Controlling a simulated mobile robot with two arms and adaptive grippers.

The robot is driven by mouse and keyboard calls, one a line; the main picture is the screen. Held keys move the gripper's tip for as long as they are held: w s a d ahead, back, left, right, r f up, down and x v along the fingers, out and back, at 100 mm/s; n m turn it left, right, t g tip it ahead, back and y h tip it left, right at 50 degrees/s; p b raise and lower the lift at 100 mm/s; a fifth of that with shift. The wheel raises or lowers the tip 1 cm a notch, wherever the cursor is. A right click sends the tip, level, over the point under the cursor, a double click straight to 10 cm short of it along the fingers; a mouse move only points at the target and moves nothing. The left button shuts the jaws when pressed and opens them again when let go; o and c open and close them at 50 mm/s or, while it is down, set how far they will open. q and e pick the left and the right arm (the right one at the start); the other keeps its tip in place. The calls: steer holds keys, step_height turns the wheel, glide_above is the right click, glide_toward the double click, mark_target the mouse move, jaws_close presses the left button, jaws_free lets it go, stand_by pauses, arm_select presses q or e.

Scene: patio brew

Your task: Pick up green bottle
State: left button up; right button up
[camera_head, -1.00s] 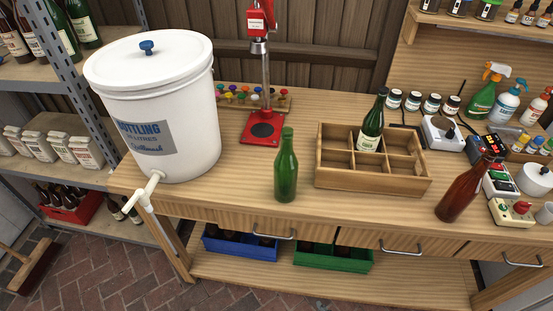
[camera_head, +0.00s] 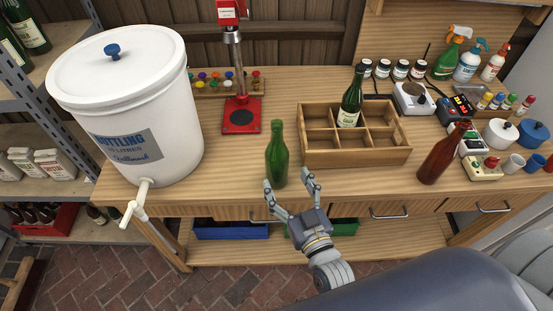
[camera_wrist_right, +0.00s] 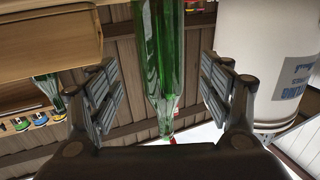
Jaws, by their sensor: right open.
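A plain green bottle (camera_head: 277,155) without a label stands upright on the wooden bench near its front edge. My right gripper (camera_head: 289,182) is open just in front of the bottle's lower part. In the right wrist view the green bottle (camera_wrist_right: 164,50) shows between the two spread fingers of my right gripper (camera_wrist_right: 160,90), with a gap on each side. Another green bottle (camera_head: 351,98), with a label, stands in the wooden crate (camera_head: 345,158). My left gripper is not in view.
A white bottling bucket (camera_head: 170,110) with a tap stands to the left. A red capper (camera_head: 240,118) is behind the bottle. A brown bottle (camera_head: 440,155) and small devices stand to the right. Bare bench top lies between the capper and the crate.

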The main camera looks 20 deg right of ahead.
mark_target(281, 174)
steer(key=shift+w+a, duration=0.15)
steer(key=shift+w, duration=0.9)
steer(key=shift+w+p, duration=0.2)
steer(key=shift+p, duration=0.1)
steer(key=w, duration=0.1)
steer(key=w+p, duration=0.1)
steer(key=w, duration=0.2)
steer(key=shift+a+f, duration=0.15)
steer(key=shift+f, duration=0.1)
steer(key=shift+w+f, duration=0.1)
steer(key=shift+w, duration=0.2)
steer(key=c, duration=1.3)
